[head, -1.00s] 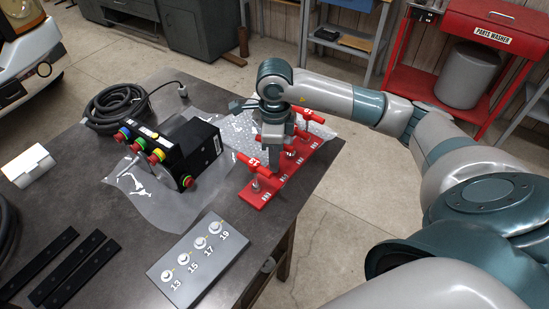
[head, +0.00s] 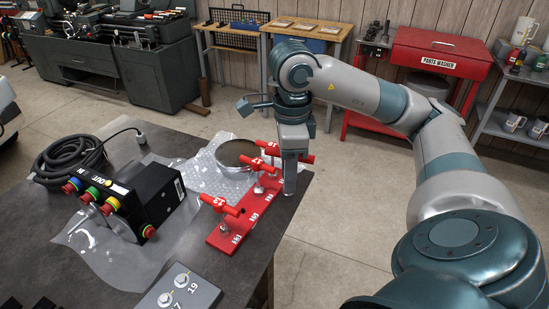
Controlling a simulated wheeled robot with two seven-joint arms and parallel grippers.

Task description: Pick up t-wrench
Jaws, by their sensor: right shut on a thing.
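A red rack (head: 228,238) on the table holds several red T-handled wrenches in a row. The nearest t-wrench (head: 220,204), marked 13, stands upright in the rack, with another t-wrench (head: 257,166) behind it. My right gripper (head: 290,188) points down at the rack's far right end. It is shut, with a red t-wrench handle (head: 307,159) sticking out at its right side; the gripper hides the rest of that handle and its shaft. I cannot tell whether that wrench is clear of the rack. My left gripper is not in view.
A black control box (head: 150,200) with coloured buttons lies on clear plastic film left of the rack. A coiled black hose (head: 70,160) is behind it. A grey numbered block (head: 180,290) is at the front. The table's right edge is close to the rack.

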